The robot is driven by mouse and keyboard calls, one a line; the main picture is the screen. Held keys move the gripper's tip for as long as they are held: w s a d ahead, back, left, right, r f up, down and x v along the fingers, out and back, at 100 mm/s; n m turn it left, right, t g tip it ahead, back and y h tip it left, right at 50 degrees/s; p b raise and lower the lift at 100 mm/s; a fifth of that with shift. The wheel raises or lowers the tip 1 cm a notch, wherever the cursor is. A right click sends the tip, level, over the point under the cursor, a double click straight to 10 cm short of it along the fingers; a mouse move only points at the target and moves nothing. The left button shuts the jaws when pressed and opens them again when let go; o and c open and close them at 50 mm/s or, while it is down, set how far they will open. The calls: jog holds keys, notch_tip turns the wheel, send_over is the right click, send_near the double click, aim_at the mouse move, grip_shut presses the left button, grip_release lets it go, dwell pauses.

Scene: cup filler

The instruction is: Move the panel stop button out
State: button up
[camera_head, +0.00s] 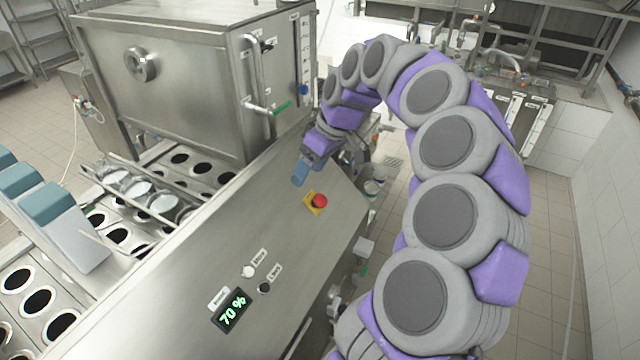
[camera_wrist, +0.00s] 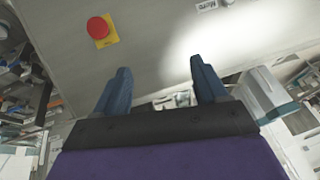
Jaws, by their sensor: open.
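The panel stop button (camera_head: 320,201) is a red mushroom knob on a yellow plate, set in the sloping steel panel (camera_head: 220,215). In the wrist view the red button (camera_wrist: 98,28) is at the upper left, ahead and to the left of the fingers. My gripper (camera_head: 300,174) is just above and left of the button in the head view, near the panel's upper edge. Its two blue fingers (camera_wrist: 160,82) are spread apart with nothing between them. The gripper does not touch the button. I cannot tell whether the button is pressed in or out.
The panel also has a lit 70 % display (camera_head: 231,310), a white knob (camera_head: 249,271) and a black knob (camera_head: 264,288). The tiled floor (camera_head: 545,250) at right is clear.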

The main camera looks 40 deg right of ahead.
jog(key=d+f+m+p, duration=0.1)
jog(key=d+f+p, duration=0.1)
jog(key=d, duration=1)
send_near(322, 199)
jog(key=shift+t+h, duration=0.3)
jog(key=shift+t, duration=0.1)
jog(key=x, duration=0.8)
jog(key=shift+s+a+f, duration=0.2)
jog(key=shift+a+f, duration=0.15)
jog(key=shift+f, duration=0.05)
jog(key=shift+c, duration=0.2)
